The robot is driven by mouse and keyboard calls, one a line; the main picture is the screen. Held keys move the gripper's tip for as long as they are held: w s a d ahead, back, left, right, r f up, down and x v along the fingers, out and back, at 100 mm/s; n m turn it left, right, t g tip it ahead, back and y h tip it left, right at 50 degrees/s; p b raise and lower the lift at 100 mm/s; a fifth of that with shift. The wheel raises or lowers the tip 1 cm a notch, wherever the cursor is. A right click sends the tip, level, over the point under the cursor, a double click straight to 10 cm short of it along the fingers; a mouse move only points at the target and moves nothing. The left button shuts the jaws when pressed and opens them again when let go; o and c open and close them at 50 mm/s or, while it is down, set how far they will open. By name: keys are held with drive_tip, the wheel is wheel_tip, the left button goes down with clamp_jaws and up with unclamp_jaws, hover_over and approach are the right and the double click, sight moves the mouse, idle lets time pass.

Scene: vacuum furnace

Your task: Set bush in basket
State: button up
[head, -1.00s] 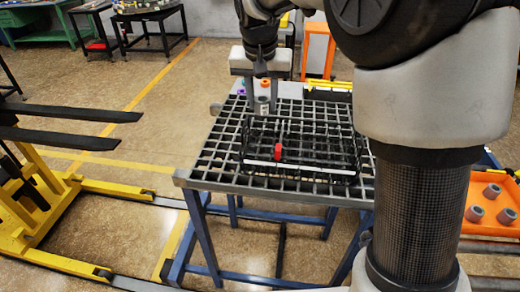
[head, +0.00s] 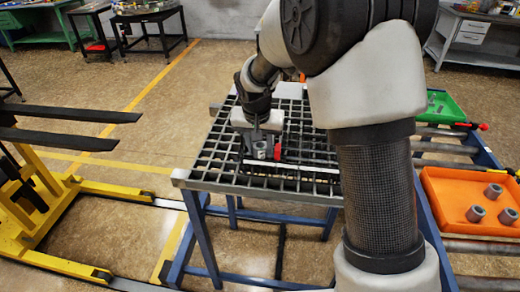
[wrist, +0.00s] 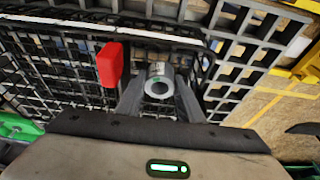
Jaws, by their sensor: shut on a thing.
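The bush is a small grey hollow cylinder (wrist: 159,80), held between the two fingers of my gripper (wrist: 160,98) in the wrist view. In the head view the bush (head: 260,149) shows at the lower end of my gripper (head: 260,152). The basket is a black wire frame with a light front bar (head: 292,167) on the grid table. The gripper is over the left front part of the basket, beside a red block (wrist: 110,64). I cannot tell whether the bush touches the basket floor. My arm hides the basket's right part in the head view.
The basket stands on a grey grid table (head: 200,176) with blue legs. At the right, an orange tray (head: 455,225) holds several grey bushes, with a green tray (head: 442,108) behind it. A yellow lifter with dark forks (head: 65,138) stands at the left.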

drive_tip(key=shift+f, duration=0.6)
drive_tip(key=shift+f, duration=0.1)
drive_tip(key=shift+f+b, duration=0.15)
drive_tip(key=shift+b, duration=0.15)
drive_tip(key=o, duration=1)
